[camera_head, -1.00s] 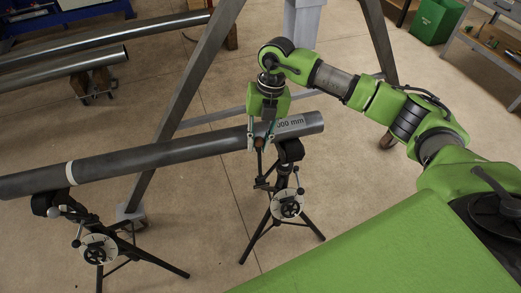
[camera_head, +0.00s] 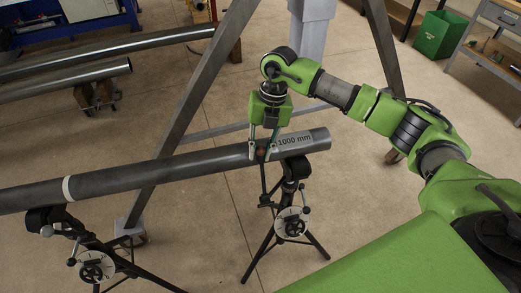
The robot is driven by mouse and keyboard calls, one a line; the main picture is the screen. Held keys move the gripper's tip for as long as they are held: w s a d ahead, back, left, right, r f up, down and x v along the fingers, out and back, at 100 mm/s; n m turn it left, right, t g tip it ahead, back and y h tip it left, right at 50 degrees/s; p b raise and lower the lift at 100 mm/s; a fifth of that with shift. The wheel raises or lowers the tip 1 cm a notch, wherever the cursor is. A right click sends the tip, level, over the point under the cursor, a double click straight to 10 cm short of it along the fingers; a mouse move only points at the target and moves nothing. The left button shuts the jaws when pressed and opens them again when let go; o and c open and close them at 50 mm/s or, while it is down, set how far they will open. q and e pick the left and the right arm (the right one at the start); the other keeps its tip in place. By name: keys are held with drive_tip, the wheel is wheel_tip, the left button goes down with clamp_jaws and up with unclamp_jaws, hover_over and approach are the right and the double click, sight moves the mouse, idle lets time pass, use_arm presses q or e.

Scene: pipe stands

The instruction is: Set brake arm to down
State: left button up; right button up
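My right gripper (camera_head: 262,155) points down in front of the pipe, above the right pipe stand (camera_head: 291,222). Its two fingers are apart, one on each side of a small brownish knob (camera_head: 261,153). The knob appears to top a thin dark upright arm (camera_head: 263,180) beside the right stand, likely the brake arm. I see a gap between knob and fingers, but cannot tell whether they touch. The grey pipe (camera_head: 200,163), marked "1000 mm", rests on the right stand and the left stand (camera_head: 97,265). My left gripper is not in view.
More pipes (camera_head: 110,49) lie at the back left. A green bin (camera_head: 438,34) and a workbench (camera_head: 485,50) are at the back right. The floor between the two stands is mostly open.

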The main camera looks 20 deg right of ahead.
drive_tip(key=shift+o, duration=1.4)
drive_tip(key=shift+r, duration=0.1)
drive_tip(key=v, duration=1.1)
drive_tip(key=shift+r, duration=0.4)
drive_tip(key=shift+f, duration=0.1)
